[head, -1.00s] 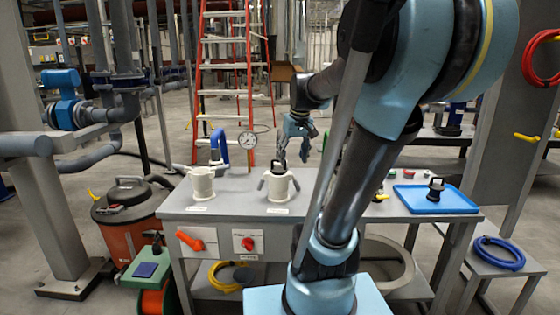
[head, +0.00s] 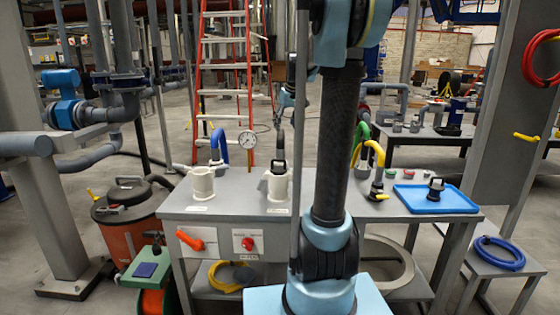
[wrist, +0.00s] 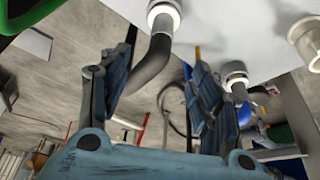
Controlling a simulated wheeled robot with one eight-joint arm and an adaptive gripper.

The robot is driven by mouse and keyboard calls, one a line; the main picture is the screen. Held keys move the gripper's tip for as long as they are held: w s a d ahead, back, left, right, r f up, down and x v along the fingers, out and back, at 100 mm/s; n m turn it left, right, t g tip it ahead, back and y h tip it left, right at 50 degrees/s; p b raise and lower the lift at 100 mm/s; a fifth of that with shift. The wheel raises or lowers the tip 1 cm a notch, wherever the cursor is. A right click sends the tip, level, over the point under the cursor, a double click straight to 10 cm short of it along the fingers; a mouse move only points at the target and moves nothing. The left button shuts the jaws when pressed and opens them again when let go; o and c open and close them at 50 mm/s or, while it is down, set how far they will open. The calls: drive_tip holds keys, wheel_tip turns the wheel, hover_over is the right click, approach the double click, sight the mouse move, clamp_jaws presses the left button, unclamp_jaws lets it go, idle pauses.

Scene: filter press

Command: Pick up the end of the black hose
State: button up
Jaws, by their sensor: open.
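The black hose (head: 280,140) rises behind the right-hand white fitting on the grey bench in the head view. In the wrist view a dark hose (wrist: 156,58) comes out of a white collar and bends down between my fingers, closer to the left finger. My gripper (wrist: 161,54) is open, with a finger on each side of this hose; I cannot tell whether either touches it. In the head view my gripper (head: 286,98) is small and partly hidden behind my arm, above the bench near the hose's top. The hose's free end is not clear.
A blue hose (head: 220,142) and a pressure gauge (head: 248,140) stand left of the black hose. Green and yellow hoses (head: 375,150) stand to the right. A blue tray (head: 436,200) lies at the bench's right. A red ladder (head: 222,70) is behind.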

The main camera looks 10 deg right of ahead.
sight(282, 140)
drive_tip(key=x, duration=0.8)
drive_tip(key=shift+w+a+f, duration=0.1)
drive_tip(key=shift+w+f, duration=0.05)
drive_tip(key=shift+f, duration=0.2)
drive_tip(key=shift+x, duration=3.2)
drive_tip(key=shift+c, duration=0.6)
drive_tip(key=c, duration=1.3)
